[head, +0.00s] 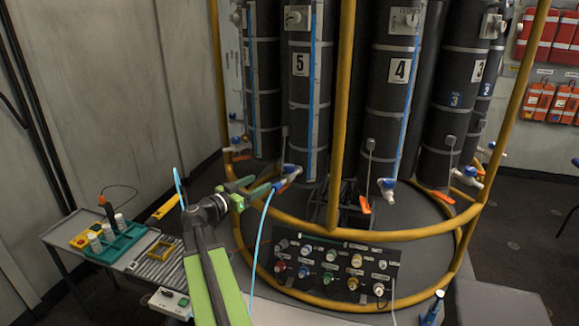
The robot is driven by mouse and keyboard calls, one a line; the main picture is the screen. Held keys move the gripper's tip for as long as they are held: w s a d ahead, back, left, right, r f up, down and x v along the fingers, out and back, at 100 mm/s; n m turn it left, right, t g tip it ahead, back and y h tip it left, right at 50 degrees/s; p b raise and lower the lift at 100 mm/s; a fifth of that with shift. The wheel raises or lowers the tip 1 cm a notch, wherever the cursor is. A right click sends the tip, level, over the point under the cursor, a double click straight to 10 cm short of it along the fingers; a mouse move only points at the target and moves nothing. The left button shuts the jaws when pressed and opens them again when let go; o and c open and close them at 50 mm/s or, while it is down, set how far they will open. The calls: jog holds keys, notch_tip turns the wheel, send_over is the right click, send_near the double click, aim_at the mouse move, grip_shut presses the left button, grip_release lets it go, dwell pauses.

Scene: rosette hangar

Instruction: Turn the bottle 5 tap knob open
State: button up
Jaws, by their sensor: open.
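Bottle 5 (302,115) is a tall dark cylinder with grey bands, a white label "5" and a blue strip down its side. Its tap (290,172), with a blue part and white fitting, is low at the bottle's foot. My gripper (262,187) has green fingers and is open, pointing right at the tap. The fingertips are just left of the tap or overlap it in the picture; I cannot tell whether they touch it. The tap knob is partly hidden by the fingers and too small to tell its turn.
Yellow rails (335,232) ring the bottles, with one upright right of bottle 5. Bottle 4 (393,100) stands to the right with its own blue tap (387,187). A knob panel (335,268) is below. A side table with a teal tray (118,240) is left.

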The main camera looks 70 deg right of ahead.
aim_at(286, 168)
jog(key=x, duration=1.7)
jog(key=shift+d, duration=0.15)
jog(key=shift+c, duration=0.4)
grip_shut()
